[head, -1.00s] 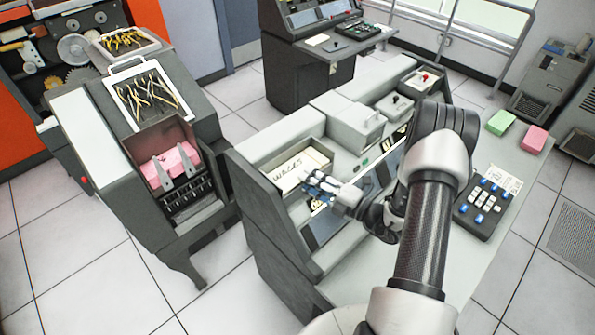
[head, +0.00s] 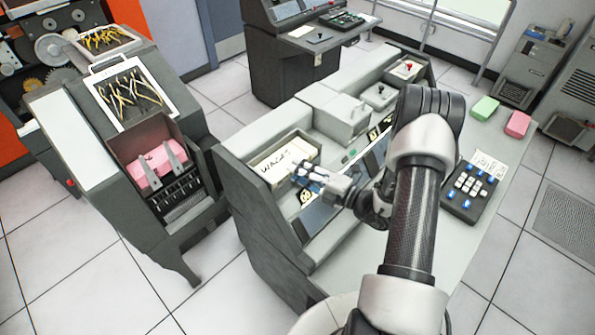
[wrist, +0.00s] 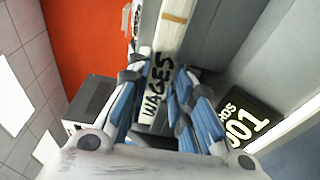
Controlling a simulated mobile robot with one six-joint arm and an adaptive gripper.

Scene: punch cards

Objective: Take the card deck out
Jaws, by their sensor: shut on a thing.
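The card deck (head: 291,157) is a cream block marked "WAGES" on its front face. In the head view it sits at the hopper opening (head: 318,148) on the near end of the grey card machine. My gripper (head: 304,174) is at the deck's front right end, shut on it. In the wrist view the blue-padded fingers of my gripper (wrist: 160,92) stand on either side of the deck (wrist: 157,68), which runs away between them. Whether the deck's underside touches the hopper floor is hidden.
A grey machine with a pink card deck (head: 160,166) stands at left, across a floor gap. A keypad (head: 472,190), a green block (head: 485,108) and a pink block (head: 517,124) lie on the right. A counter plate reading "001" (wrist: 246,126) is close to my gripper.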

